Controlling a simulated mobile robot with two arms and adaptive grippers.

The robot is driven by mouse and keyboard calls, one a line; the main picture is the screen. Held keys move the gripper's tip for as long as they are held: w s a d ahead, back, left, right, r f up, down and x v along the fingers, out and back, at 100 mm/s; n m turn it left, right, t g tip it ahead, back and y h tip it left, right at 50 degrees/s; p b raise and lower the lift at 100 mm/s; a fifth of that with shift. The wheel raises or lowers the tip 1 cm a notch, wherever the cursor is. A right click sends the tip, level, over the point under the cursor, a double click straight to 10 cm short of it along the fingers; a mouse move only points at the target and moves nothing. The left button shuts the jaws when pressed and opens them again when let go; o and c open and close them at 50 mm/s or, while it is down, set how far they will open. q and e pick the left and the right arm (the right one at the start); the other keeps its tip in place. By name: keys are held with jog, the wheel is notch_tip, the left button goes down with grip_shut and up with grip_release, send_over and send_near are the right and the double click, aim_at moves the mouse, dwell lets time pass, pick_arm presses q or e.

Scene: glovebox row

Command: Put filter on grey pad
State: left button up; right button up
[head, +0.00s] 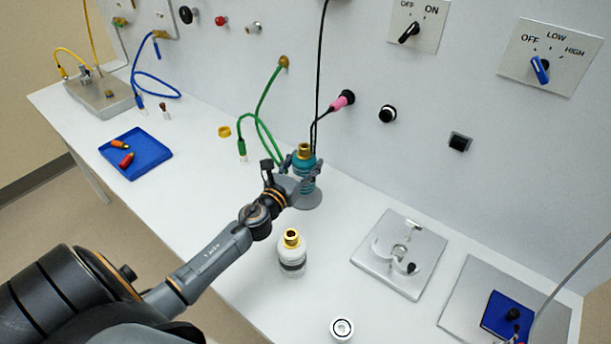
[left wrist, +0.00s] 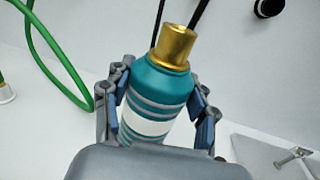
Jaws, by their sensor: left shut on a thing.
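A teal filter (head: 303,165) with grey bands, a white label and a gold neck stands upright at the back of the table, near the wall. My left gripper (head: 288,177) is shut around its body from the near side. In the left wrist view the filter (left wrist: 158,92) is between the fingers of the left gripper (left wrist: 157,105), gold neck up; its base is hidden. The round grey pad (head: 311,201) shows directly beneath and around the filter's lower end. I cannot tell whether the base touches it. My right gripper is not in view.
A grey plate with a fixture (head: 385,268) and a blue square (head: 508,317) are to the right. A green cable (head: 262,105) hangs close left of the filter. A blue tray (head: 135,160) is far left.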

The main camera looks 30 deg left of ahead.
aim_at(305, 172)
pick_arm(q)
jog(key=shift+w+a+f, duration=0.15)
jog(key=shift+w+f, duration=0.15)
jog(key=shift+f, duration=0.05)
jog(key=shift+w+f, duration=0.15)
jog(key=shift+f, duration=0.05)
notch_tip(305, 172, down, 2)
jog(key=shift+w+a+f+b, duration=0.1)
jog(key=shift+f+b, duration=0.15)
jog(key=shift+b, duration=0.55)
jog(key=shift+f, duration=0.35)
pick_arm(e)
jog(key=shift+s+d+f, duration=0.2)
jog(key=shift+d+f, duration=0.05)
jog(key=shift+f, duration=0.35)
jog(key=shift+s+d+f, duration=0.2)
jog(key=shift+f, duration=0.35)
pick_arm(q)
jog(key=shift+f, duration=0.1)
